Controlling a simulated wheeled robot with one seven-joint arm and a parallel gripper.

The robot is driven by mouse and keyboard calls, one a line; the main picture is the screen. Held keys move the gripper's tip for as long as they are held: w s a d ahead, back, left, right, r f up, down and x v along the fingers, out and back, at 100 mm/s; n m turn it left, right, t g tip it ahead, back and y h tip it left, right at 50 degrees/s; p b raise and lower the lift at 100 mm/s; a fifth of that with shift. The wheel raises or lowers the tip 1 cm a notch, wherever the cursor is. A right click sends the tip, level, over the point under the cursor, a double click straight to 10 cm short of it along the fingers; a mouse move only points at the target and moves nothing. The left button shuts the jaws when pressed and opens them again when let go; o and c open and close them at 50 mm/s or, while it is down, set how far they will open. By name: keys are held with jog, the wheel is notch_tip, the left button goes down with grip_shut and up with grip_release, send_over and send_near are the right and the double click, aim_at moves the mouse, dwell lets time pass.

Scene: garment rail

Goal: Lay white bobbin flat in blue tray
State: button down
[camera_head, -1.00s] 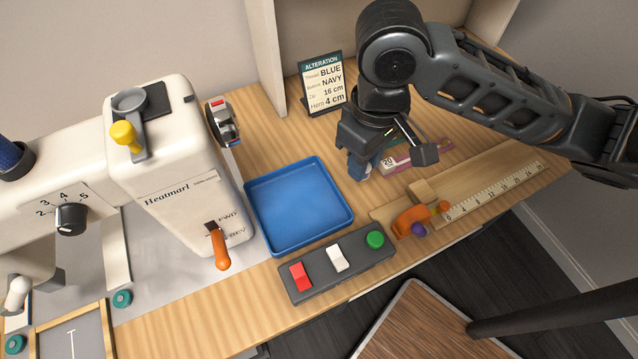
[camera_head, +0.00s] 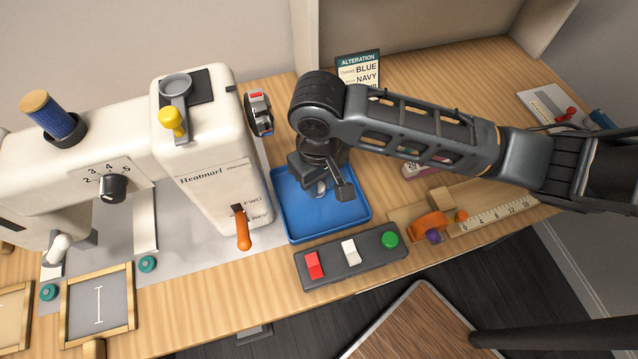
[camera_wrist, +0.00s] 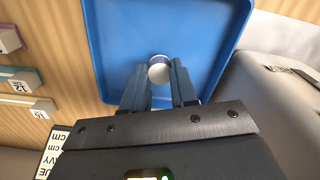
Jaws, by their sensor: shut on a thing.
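The blue tray (camera_head: 303,232) lies on the wooden table, right of the sewing machine. My gripper (camera_head: 322,190) is over the tray, pointing down. In the wrist view my gripper (camera_wrist: 160,82) is shut on the white bobbin (camera_wrist: 159,72), whose round pale end shows between the fingertips. In the head view the bobbin (camera_head: 320,187) is mostly hidden by my gripper. The tray (camera_wrist: 115,30) fills the middle of the wrist view, and its visible floor is empty. I cannot tell whether the bobbin touches the tray floor.
The white sewing machine (camera_head: 205,150) stands close at the tray's left. A switch box (camera_head: 325,262) with red, white and green buttons lies in front of it. An alteration card (camera_head: 358,68) stands behind. A ruler board (camera_head: 490,218) and orange holder (camera_head: 430,225) lie to the right.

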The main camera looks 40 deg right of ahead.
aim_at(319, 187)
jog(key=shift+f, duration=1.2)
jog(key=c, duration=0.9)
grip_release()
jog(key=shift+f, duration=0.1)
notch_tip(319, 187, up, 12)
jog(key=shift+r, duration=0.1)
